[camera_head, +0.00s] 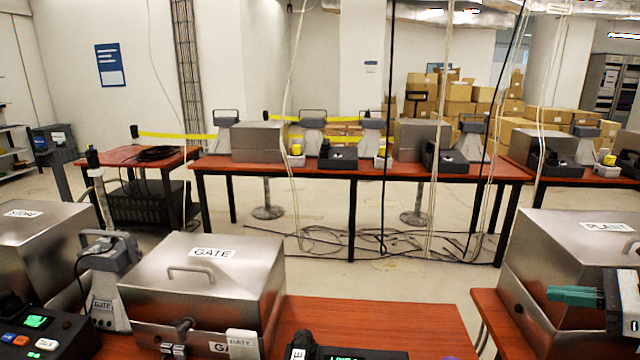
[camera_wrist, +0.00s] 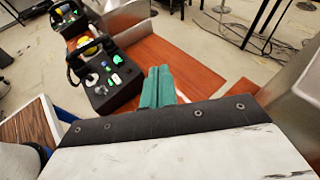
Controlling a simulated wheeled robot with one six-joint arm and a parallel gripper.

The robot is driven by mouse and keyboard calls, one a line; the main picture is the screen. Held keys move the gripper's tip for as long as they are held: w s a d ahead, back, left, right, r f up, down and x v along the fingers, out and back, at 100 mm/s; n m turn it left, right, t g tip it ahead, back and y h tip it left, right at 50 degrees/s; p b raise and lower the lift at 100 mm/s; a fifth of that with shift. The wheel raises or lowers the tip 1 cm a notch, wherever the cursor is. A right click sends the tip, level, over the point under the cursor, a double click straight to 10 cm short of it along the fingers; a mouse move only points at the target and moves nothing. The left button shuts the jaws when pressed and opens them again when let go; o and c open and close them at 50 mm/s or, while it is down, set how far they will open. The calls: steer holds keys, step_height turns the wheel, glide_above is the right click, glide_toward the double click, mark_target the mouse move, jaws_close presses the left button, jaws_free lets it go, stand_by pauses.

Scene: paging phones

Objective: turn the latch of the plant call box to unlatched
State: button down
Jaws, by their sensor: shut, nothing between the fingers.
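The plant call box (camera_head: 570,240) is a steel box with a sloping lid and a PLANT label, at the right edge of the head view. Its latch cannot be made out; the lower front is partly covered by my arm and cut off by the picture edge. My gripper (camera_head: 552,295), with green fingers, is in front of this box in the head view. The fingers are together and empty. In the wrist view my gripper (camera_wrist: 157,85) points over a red-brown tabletop, with a steel surface close at the right edge.
The gate call box (camera_head: 205,275) stands to the left, with a handle on its lid and a latch knob (camera_head: 183,328) on its front. A black phone unit (camera_wrist: 105,80) sits left of my fingers in the wrist view. Bare tabletop (camera_wrist: 190,65) lies beyond them.

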steer(key=s+d+f+m+t+h, duration=0.35)
steer(key=d+m, duration=0.25)
steer(key=d, duration=0.3)
steer(key=s+d+f+m+t+h, duration=0.25)
steer(key=d+m+h, duration=0.3)
steer(key=d, duration=0.35)
steer(key=s+d+f+m+t+h, duration=0.2)
steer(key=s+d+f+m+h, duration=0.15)
steer(key=d+m, duration=0.4)
steer(key=w+d+n, duration=0.1)
steer(key=w+d, duration=0.1)
steer(key=w, duration=0.5)
steer(key=shift+w+d+f, duration=0.15)
steer(key=shift+w+f, duration=0.1)
steer(key=shift+f, duration=0.15)
steer(key=shift+f, duration=0.2)
steer(key=shift+s+d+f, duration=0.1)
steer(key=shift+d+f, duration=0.05)
steer(key=shift+d, duration=0.35)
steer(key=shift+d+f, duration=0.4)
steer(key=shift+d, duration=0.25)
steer(key=shift+s+d+f, duration=0.1)
steer(key=shift+d+f, duration=0.05)
